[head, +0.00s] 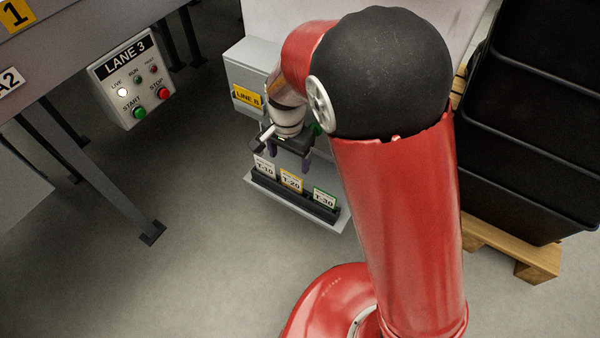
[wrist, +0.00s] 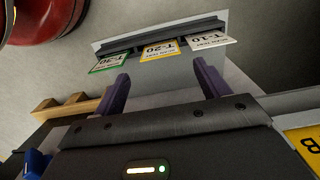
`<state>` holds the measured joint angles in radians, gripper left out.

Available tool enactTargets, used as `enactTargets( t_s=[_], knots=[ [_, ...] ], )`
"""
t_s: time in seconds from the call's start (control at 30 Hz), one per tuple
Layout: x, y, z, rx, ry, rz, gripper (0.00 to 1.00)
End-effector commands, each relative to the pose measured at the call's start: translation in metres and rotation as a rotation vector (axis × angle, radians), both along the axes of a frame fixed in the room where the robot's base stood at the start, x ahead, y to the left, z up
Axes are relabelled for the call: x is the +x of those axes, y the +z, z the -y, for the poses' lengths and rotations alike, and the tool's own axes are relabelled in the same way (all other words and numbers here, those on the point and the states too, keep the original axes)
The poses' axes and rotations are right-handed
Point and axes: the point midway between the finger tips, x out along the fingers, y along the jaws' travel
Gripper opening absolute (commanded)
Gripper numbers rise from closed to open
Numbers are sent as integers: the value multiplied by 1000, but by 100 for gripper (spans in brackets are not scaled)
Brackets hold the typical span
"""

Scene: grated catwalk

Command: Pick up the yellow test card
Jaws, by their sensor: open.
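The yellow test card (head: 291,182), marked T-20, stands in the middle of a dark card rack (head: 264,180) in the head view. In the wrist view the yellow card (wrist: 160,51) shows upside down between its neighbours. My gripper (head: 290,160) is just above and behind the rack in the head view. In the wrist view my gripper (wrist: 162,84) has its two purple fingers spread apart, with nothing between them. The yellow card lies ahead of the gap between the fingertips, apart from them.
A white T-10 card (head: 264,167) and a green-edged T-30 card (head: 324,197) stand on either side of the yellow card. A grey LINE B box (head: 250,75) is behind the rack. Black crates (head: 530,130) on a wooden pallet (head: 530,258) stand at right. Floor in front is clear.

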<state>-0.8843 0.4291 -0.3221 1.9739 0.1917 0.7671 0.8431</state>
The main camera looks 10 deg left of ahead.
Motion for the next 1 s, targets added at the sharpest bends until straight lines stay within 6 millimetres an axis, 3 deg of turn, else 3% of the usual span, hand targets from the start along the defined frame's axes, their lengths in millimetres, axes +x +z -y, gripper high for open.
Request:
enactTargets(
  t_s=[0.43, 0.7, 0.93, 1.0],
  knots=[
    [0, -38, 1, -1, -1, -2, 75],
    [1, -77, 2, -2, -1, -2, 75],
    [1, -79, 1, 0, -1, 1, 75],
    [1, -79, 2, 0, -1, 1, 68]
  ],
)
